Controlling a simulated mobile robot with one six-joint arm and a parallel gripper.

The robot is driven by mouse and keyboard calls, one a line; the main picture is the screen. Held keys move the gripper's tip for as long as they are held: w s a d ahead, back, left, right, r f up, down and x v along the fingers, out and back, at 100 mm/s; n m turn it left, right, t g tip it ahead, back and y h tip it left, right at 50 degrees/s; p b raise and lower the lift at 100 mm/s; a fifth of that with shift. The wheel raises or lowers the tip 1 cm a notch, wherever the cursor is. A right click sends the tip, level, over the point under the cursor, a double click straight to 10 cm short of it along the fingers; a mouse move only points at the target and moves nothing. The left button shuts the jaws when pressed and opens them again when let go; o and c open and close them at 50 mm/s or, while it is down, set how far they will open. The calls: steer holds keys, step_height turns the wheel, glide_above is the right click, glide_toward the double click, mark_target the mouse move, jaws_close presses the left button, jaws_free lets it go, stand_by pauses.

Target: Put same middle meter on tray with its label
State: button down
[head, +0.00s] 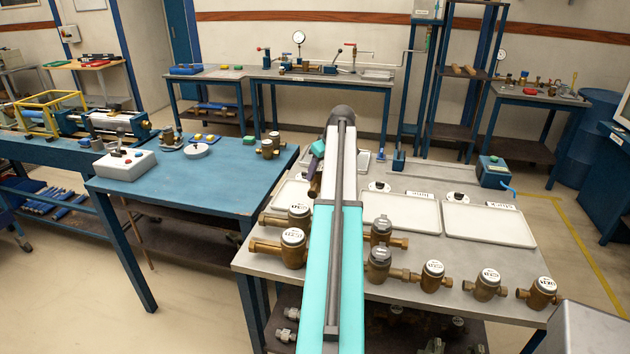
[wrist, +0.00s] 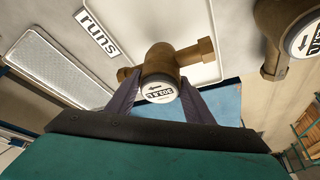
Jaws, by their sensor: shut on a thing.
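In the wrist view my gripper (wrist: 158,84) is shut on a brass meter (wrist: 163,62) with a white round dial, one dark finger on each side of its body. Behind it lies a pale tray, and a label reading "runs" (wrist: 96,33) shows at upper left beside a grey tray (wrist: 65,66). In the head view my arm covers the middle of the bench; my gripper is partly hidden behind it, and the held meter is not clear. White trays (head: 401,225) and (head: 488,238) show right of my arm, with small labels (head: 420,195) and (head: 501,206) behind them.
Several brass meters, such as one at left (head: 293,258) and one at right (head: 487,288), stand along the bench's front. Another meter (wrist: 275,43) is at the wrist view's upper right. A blue-topped table (head: 195,190) stands left. The two trays right of my arm are empty.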

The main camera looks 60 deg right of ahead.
mark_target(315, 179)
steer(key=shift+w+a+r, duration=0.1)
steer(key=shift+w+a, duration=0.3)
steer(key=shift+w, duration=0.05)
steer(key=shift+f+p, duration=0.3)
steer(key=shift+p, duration=0.1)
steer(key=shift+f+p, duration=0.55)
steer(key=shift+f, duration=1)
steer(key=shift+f, duration=0.1)
steer(key=c, duration=0.9)
jaws_free()
steer(key=shift+b+v, duration=1.4)
steer(key=shift+v, duration=4.7)
steer(key=shift+w+a, duration=0.1)
steer(key=shift+w, duration=0.05)
